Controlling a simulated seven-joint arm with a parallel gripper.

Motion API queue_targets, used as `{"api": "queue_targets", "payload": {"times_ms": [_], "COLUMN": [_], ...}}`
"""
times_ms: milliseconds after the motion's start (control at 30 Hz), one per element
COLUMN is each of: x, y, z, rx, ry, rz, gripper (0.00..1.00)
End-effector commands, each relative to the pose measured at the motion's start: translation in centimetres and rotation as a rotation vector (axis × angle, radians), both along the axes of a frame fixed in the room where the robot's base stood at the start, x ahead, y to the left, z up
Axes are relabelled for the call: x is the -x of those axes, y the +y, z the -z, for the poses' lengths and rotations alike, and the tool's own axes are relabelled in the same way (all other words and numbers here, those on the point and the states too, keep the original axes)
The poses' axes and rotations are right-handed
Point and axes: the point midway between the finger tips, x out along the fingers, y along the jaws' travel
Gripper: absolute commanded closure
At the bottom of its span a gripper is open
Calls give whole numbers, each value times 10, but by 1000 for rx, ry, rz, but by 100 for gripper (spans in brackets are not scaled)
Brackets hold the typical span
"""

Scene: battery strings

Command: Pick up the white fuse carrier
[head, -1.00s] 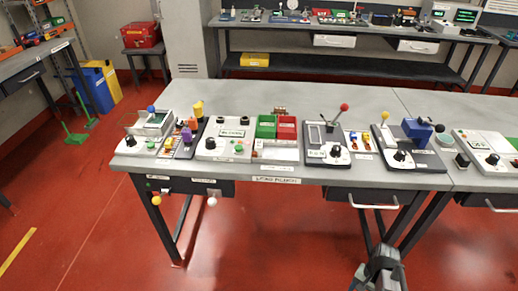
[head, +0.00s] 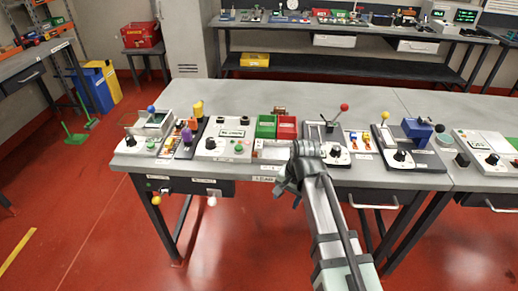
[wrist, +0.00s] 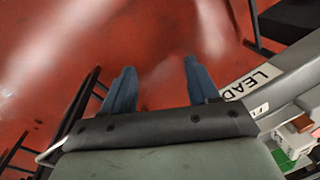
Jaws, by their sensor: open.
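I cannot pick out the white fuse carrier for certain; the small parts on the bench are too tiny to tell apart. A rack of small coloured parts (head: 187,136), orange and purple among them, is at the left of the bench. My gripper (wrist: 159,78) is open, with two blue-grey fingers apart and nothing between them. The wrist view shows red floor beyond the fingers. In the head view my arm rises in front of the bench's front edge, and its end hides part of the white tray (head: 270,153).
The grey bench (head: 330,98) carries control boxes, a green bin (head: 266,126), a red bin (head: 287,127) and a red-knobbed lever (head: 344,107). Its labelled front edge (wrist: 250,85) is right of my fingers in the wrist view. The back of the bench is clear.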

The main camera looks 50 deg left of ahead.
Motion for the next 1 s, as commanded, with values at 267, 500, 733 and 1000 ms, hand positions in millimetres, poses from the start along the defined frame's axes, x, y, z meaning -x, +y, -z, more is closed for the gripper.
{"api": "queue_targets", "payload": {"times_ms": [267,500,733,1000], "x": [-5,-38,-53,-56], "y": [85,152,188,194], "z": [-82,-154,-205,-214], "rx": [7,71,119,135], "ry": [-42,-80,-97,-101], "rz": [-133,-285,-384,-413], "gripper": [40,40,40,40]}}
